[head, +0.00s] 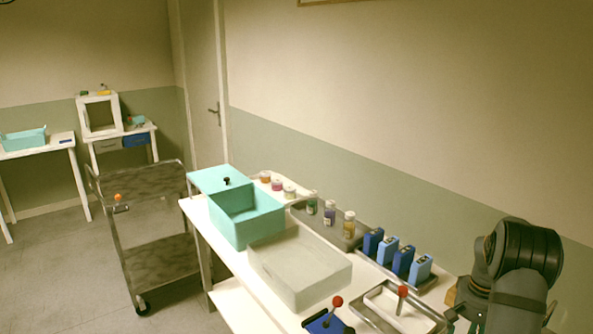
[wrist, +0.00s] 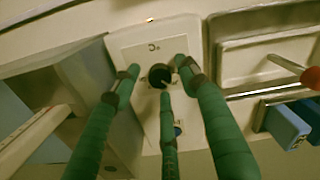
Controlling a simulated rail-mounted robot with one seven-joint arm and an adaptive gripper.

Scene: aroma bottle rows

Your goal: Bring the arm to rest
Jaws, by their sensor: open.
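My arm (head: 522,262) shows at the right edge of the head view, dark and bent, beside the right end of the white table. Its gripper is not clearly visible there. In the wrist view my gripper (wrist: 158,78) has green fingers spread apart, with nothing held between them. Beyond the fingertips is a pale panel (wrist: 138,42) with a round black knob (wrist: 159,76). The knob appears between the fingertips; I cannot tell how far off it is.
The white table holds a teal box (head: 262,226), a grey tray (head: 301,268), several blue bottles (head: 403,260), jars (head: 277,184), and red-ball handles (head: 402,291). The wrist view shows a red-tipped handle (wrist: 288,64) and a blue block (wrist: 286,126). A metal cart (head: 150,228) stands left.

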